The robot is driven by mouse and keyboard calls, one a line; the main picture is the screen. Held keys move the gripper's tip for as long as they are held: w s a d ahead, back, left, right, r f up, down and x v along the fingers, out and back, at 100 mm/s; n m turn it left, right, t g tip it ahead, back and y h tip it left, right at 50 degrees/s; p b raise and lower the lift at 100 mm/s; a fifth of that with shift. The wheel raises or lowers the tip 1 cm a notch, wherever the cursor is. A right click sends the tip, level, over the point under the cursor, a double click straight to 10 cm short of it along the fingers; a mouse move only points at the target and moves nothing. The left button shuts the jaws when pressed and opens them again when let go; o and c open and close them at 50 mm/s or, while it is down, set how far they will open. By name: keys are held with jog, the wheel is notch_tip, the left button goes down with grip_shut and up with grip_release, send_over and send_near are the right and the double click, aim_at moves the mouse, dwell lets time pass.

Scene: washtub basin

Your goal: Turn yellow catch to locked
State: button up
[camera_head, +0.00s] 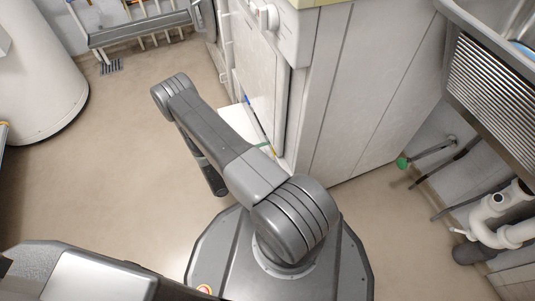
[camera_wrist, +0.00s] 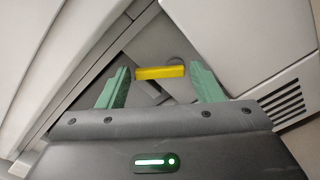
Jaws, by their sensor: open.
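The yellow catch (camera_wrist: 160,72) is a short bar lying nearly level in a grey recess in the wrist view. My gripper (camera_wrist: 159,68) is open, with one green finger on each side of the catch. The catch lies between or just beyond the fingertips; a gap shows at each end, and I see no contact. How far it is from the fingers in depth, I cannot tell. In the head view my arm covers most of the gripper, and a tiny yellow spot (camera_head: 272,150) by the cabinet edge may be the catch.
A pale panelled cabinet (camera_head: 365,95) stands right beside my arm. Pale panels and a slotted vent (camera_wrist: 284,101) flank the recess. A sink with white drain pipes (camera_head: 497,215) is at the right, a white tank (camera_head: 40,65) at the left. The floor (camera_head: 130,165) left of my arm is clear.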

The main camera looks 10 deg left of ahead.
jog(key=c, duration=0.7)
jog(key=shift+f+n, duration=0.1)
jog(key=shift+n, duration=0.2)
jog(key=n+b, duration=0.2)
jog(key=shift+w+a+f+n, duration=0.1)
jog(key=shift+f+n, duration=0.1)
jog(key=shift+n, duration=0.1)
jog(key=shift+w+f+n, duration=0.1)
jog(key=shift+f+n, duration=0.1)
jog(key=shift+n, duration=1.8)
jog(key=shift+a, duration=0.1)
jog(key=o, duration=0.7)
